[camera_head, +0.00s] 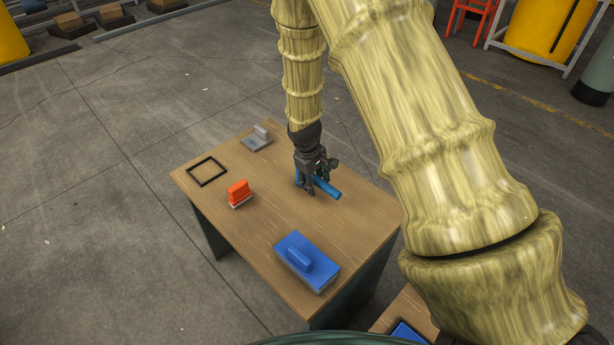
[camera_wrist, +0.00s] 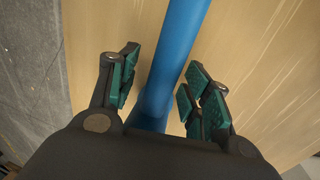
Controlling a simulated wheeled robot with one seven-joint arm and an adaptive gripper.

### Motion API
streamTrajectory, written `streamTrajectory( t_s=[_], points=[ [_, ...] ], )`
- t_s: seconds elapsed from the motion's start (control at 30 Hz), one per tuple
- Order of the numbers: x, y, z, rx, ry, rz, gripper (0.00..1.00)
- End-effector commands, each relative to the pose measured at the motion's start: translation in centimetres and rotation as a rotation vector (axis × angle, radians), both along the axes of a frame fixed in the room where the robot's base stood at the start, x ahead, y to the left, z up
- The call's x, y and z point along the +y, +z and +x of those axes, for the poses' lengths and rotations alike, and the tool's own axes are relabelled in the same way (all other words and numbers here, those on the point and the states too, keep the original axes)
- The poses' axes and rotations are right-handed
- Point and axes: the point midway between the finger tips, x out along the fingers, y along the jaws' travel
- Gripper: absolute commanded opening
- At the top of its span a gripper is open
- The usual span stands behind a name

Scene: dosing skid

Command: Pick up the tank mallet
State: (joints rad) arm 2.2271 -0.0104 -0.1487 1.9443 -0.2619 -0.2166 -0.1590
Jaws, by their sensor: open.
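A blue bar-shaped thing, which I take to be the tank mallet (camera_head: 330,191), lies on the wooden table (camera_head: 225,180) toward its right far side. My gripper (camera_head: 315,184) is right over it, pointing down, and covers part of it. In the wrist view the blue bar (camera_wrist: 180,45) runs lengthwise between my two open fingers (camera_wrist: 165,92), with a gap on each side. Its near end is hidden behind my gripper's body, so I cannot make out a mallet head.
On the table are a blue block with a handle (camera_head: 306,262), an orange-red brush-like block (camera_head: 239,193), a grey handled tool (camera_head: 257,139) and an empty black square frame (camera_head: 207,171). The table's middle is mostly clear. Part of another surface shows at the bottom (camera_head: 405,310).

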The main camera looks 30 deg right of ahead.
Motion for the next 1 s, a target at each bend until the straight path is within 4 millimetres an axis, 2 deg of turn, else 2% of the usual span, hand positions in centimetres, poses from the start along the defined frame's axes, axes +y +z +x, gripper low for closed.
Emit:
streamTrajectory(
  t_s=[0.17, 0.27, 0.43, 0.47, 0.77, 1.0],
  points=[
    [0.0, 0.0, 0.0, 0.0, 0.0, 0.0, 0.49],
    [0.0, 0.0, 0.0, 0.0, 0.0, 0.0, 0.34],
    [0.0, 0.0, 0.0, 0.0, 0.0, 0.0, 0.03],
    [0.0, 0.0, 0.0, 0.0, 0.0, 0.0, 0.0],
    [0.0, 0.2, 0.1, -0.001, 0.0, -0.001, 0.0],
    [0.0, 1.9, 0.1, -0.003, 0.001, 0.0, 0.0]
  ],
)
